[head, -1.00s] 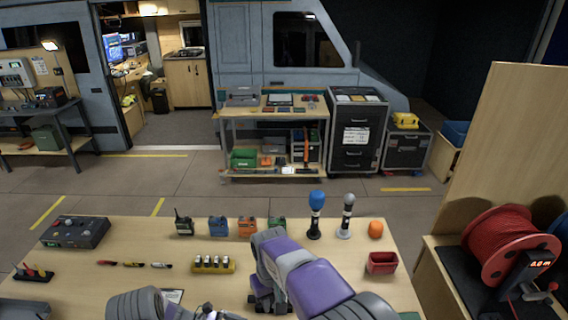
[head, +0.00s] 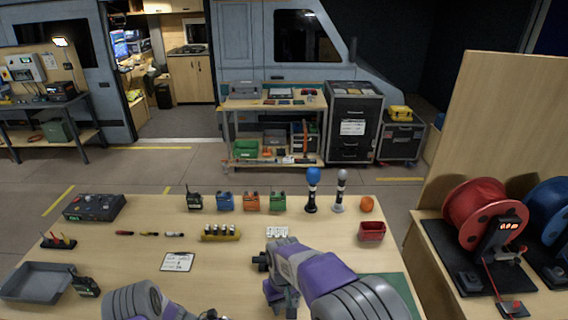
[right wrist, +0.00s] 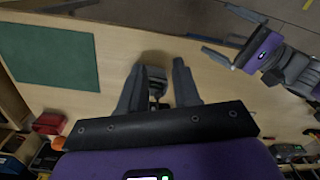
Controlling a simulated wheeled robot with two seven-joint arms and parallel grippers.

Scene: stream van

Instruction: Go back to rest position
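My right gripper (head: 262,277) is over the front middle of the wooden table (head: 225,275) in the head view, its arm coming in from the lower right. In the right wrist view its two fingers (right wrist: 157,88) stand apart. A dark grey shape shows between them, apparently farther off; I cannot tell what it is. My left gripper (right wrist: 230,38) shows at the upper right of the right wrist view with its fingers spread and nothing between them. In the head view only part of the left arm (head: 140,300) shows at the bottom edge.
A clipboard (head: 178,262), a grey tray (head: 38,281) and a radio (head: 86,287) lie left of my right gripper. A red bin (head: 372,231) and green mat (head: 385,290) are to the right. Microphones and small packs line the far edge. A red cable reel (head: 478,215) stands beyond the table's right.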

